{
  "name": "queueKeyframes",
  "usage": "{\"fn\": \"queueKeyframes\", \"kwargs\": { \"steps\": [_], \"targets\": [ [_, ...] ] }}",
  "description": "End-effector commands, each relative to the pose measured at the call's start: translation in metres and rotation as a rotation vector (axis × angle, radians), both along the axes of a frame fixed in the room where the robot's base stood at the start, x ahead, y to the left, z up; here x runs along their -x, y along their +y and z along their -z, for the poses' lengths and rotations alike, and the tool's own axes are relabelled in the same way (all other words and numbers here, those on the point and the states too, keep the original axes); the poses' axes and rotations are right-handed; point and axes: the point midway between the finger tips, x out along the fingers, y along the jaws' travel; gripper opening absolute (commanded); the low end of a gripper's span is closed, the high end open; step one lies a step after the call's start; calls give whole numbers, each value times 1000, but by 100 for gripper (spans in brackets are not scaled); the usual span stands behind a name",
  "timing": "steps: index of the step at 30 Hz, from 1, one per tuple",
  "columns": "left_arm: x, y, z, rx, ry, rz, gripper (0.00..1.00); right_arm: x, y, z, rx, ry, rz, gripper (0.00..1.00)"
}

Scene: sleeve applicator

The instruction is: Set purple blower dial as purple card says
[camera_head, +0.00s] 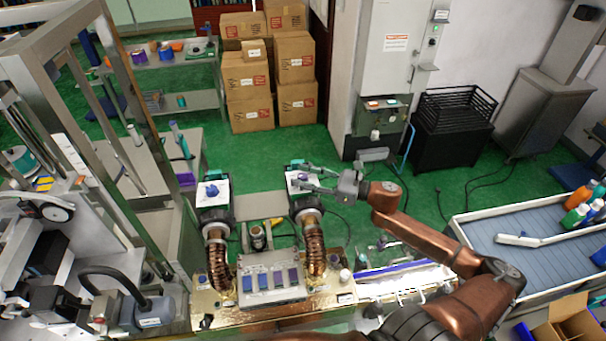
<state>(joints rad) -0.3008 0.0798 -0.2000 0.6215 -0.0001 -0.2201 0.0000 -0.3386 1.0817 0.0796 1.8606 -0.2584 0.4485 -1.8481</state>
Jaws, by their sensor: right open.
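Two blowers with white top plates and copper corrugated hoses stand behind the bench. The right blower's plate (299,187) carries a small purple-blue dial (302,176), partly hidden by my gripper. The left blower's plate (220,198) carries a blue-purple dial (212,190). At this size I cannot tell surely which is the purple one. My right gripper (306,180) is open, its fingers pointing left at the right dial; contact is unclear. A grey stand (272,296) holds several blue to purple cards, the rightmost purple-blue (293,276); their markings are too small to read. My left gripper is not visible.
The copper hoses (219,267) (314,250) rise between the stand and the blowers. A metal frame (125,150) stands on the left. A blue-lined tray table (530,255) with bottles is on the right. Green floor (270,152) is open behind the blowers.

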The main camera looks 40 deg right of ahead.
Motion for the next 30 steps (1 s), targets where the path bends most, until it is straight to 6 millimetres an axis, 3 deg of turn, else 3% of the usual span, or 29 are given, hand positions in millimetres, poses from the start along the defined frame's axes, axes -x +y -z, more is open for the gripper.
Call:
{"fn": "queueKeyframes", "kwargs": {
  "steps": [9, 27, 30],
  "targets": [
    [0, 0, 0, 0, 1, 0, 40, -2, 1, 1, 1, 1, 2, 41],
    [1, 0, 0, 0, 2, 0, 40, -1, 0, 1, 1, 1, 2, 0],
    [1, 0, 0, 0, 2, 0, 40, -1, 0, 1, 1, 1, 3, 0]
  ]
}}
